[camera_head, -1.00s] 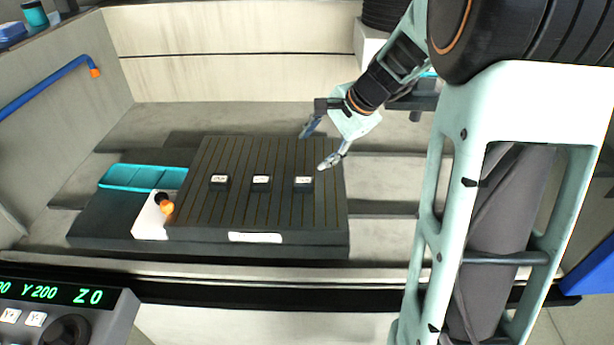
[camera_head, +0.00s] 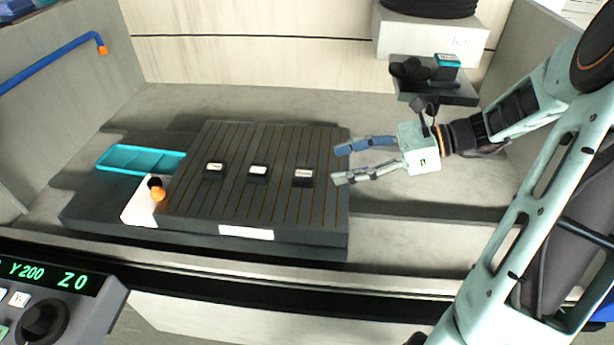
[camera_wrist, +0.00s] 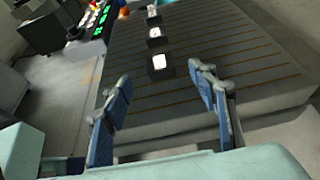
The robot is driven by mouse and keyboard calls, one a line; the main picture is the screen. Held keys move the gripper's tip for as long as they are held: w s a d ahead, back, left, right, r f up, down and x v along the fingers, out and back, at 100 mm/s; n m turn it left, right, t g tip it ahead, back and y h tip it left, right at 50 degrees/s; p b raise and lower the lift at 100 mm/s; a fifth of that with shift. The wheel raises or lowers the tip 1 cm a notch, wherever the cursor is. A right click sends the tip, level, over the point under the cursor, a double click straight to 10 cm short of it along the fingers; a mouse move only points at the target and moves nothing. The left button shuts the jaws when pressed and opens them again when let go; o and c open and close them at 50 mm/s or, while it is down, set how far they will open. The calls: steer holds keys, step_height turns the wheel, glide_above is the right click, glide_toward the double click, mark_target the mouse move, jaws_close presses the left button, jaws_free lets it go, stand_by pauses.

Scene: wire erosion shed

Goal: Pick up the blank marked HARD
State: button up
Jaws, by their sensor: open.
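Three small dark blanks with white labels stand in a row on the dark grooved plate (camera_head: 232,200): a left blank (camera_head: 213,170), a middle blank (camera_head: 258,174) and a right blank (camera_head: 303,178). Their label text is too small to read, so I cannot tell which is marked HARD. My gripper (camera_head: 338,164) is open and empty at the plate's right edge, to the right of the right blank and apart from it. In the wrist view, the nearest blank (camera_wrist: 160,66) lies beyond and between the open fingertips (camera_wrist: 160,82), with the other two behind it.
A teal tray (camera_head: 140,158) and a white block with an orange knob (camera_head: 158,194) lie left of the plate. A shelf (camera_head: 440,90) with dark items is behind my gripper. A control panel (camera_head: 50,300) stands at the front left. Floor right of the plate is clear.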

mark_target(307, 174)
steer(key=x, duration=0.2)
steer(key=b+x, duration=0.1)
steer(key=x, duration=0.5)
steer(key=shift+s+f, duration=0.1)
steer(key=shift+f, duration=0.25)
jaws_close()
